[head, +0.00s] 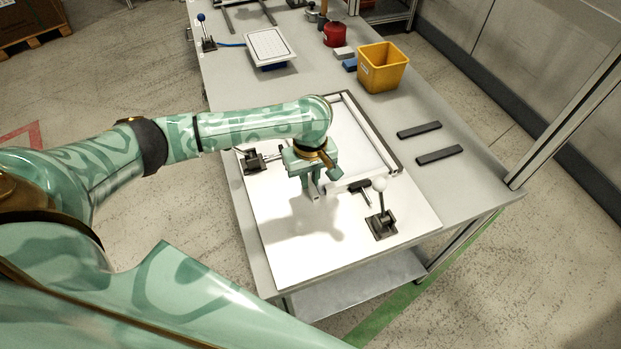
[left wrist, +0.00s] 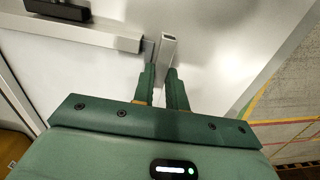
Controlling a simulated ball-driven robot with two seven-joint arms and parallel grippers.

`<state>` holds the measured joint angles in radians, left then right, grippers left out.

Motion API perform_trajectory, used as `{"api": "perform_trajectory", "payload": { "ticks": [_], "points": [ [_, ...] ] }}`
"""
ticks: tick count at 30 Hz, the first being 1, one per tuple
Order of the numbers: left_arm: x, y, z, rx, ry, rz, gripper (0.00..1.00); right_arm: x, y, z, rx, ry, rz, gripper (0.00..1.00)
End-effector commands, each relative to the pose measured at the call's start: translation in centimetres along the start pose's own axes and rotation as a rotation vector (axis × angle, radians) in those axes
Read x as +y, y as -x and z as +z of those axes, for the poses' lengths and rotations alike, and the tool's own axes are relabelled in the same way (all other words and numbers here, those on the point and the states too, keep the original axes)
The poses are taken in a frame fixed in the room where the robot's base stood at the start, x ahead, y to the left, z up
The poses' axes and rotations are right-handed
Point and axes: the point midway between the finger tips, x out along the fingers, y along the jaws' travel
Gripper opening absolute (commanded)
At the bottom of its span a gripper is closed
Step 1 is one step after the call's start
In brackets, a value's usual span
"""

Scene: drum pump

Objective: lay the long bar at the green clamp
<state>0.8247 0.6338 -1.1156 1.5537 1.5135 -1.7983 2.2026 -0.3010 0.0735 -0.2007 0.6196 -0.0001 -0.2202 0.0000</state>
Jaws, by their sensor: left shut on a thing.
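My left gripper (head: 313,186) is over the white board, pointing down, with its two fingers (left wrist: 162,70) shut on a pale square-section bar (left wrist: 168,48). One end of that bar shows beyond the fingertips in the left wrist view; the arm and gripper hide much of it in the head view. A lever clamp with a white ball knob (head: 382,222) stands on the board near its front right. Another dark clamp (head: 256,160) stands at the board's left. I cannot make out green on either clamp. My right gripper is not seen.
Pale bars with dark edging (head: 373,133) lie along the board's right side. Two dark strips (head: 419,130) lie on the table to the right. A yellow bin (head: 383,68), a red can (head: 336,34) and a white tray (head: 268,46) stand further back. The board's front is clear.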

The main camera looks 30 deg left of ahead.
Motion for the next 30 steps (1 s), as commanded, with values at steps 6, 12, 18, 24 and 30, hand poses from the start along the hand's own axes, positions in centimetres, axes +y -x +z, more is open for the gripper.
{"api": "perform_trajectory", "payload": {
  "ticks": [6,12,18,24,30],
  "points": [
    [0.0,-0.1,0.1,-0.001,0.0,0.0,0.2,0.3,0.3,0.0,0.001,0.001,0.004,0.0],
    [0.0,-0.2,0.0,-0.001,0.0,0.0,0.36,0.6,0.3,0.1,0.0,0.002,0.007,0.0],
    [0.0,0.0,0.0,0.001,0.0,0.001,0.36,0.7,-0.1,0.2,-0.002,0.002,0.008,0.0],
    [0.1,4.3,0.0,0.003,-0.001,0.004,0.36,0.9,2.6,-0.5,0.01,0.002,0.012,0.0],
    [0.1,9.1,0.0,0.002,0.0,0.004,0.36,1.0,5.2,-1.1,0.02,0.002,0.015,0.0]
  ]
}}
